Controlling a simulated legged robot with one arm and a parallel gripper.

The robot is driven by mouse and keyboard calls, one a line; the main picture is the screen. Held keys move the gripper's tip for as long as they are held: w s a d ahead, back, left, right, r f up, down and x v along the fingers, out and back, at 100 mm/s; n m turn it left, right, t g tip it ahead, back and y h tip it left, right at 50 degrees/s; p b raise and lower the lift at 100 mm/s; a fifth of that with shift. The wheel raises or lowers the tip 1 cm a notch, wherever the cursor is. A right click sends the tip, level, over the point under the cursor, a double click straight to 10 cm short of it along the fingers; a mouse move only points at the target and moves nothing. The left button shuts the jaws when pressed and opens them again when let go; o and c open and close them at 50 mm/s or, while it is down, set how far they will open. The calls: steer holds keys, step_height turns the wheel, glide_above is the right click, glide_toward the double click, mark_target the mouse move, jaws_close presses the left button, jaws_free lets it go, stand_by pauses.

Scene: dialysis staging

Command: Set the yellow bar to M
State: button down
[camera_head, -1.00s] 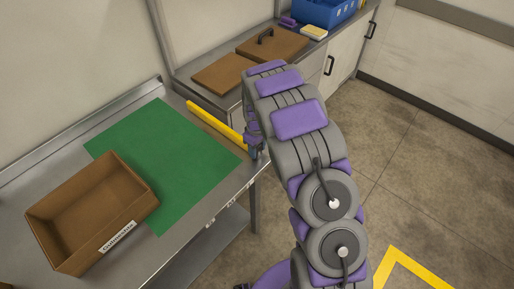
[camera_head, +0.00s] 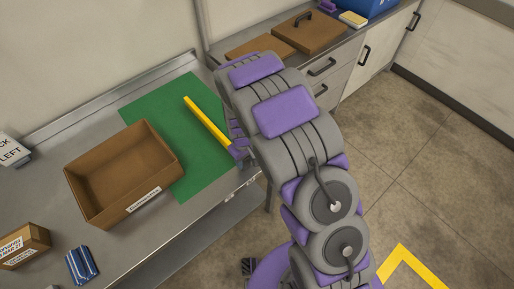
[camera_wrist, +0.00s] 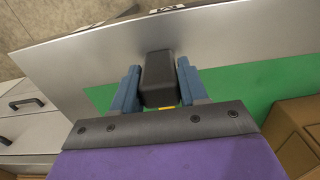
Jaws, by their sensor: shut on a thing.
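The yellow bar (camera_head: 205,119) lies across the green mat (camera_head: 155,105) on the metal table, near the mat's right side, with a green strip showing beyond it. My gripper (camera_head: 238,146) is at the bar's near end by the table's front edge, partly hidden by my arm. In the wrist view, the blue fingers of my gripper (camera_wrist: 158,80) are shut around a black block (camera_wrist: 158,70) at the bar's end. A sliver of the yellow bar (camera_wrist: 167,109) shows below it. A label on the front edge is cut off at the top, so I cannot read the bar's mark.
An open brown box (camera_head: 120,172) stands over the mat's left part, left of the bar. A small carton (camera_head: 22,245) and a blue striped pack (camera_head: 82,265) lie further left. A counter with brown boards (camera_head: 307,32) is behind. Mat between bar and box is clear.

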steer(key=shift+s+a+r, duration=0.1)
steer(key=shift+s+a, duration=0.2)
steer(key=shift+a, duration=0.5)
steer(key=c, duration=1)
jaws_free()
steer(key=shift+c, duration=0.2)
steer(key=o, duration=0.4)
steer(key=shift+a, duration=0.2)
steer(key=shift+c, duration=0.2)
steer(key=shift+s, duration=0.1)
steer(key=shift+d+r, duration=0.2)
steer(key=shift+r, duration=0.2)
step_height(320, 180, up, 16)
steer(key=p, duration=0.3)
steer(key=shift+a+r, duration=0.15)
steer(key=shift+a, duration=0.15)
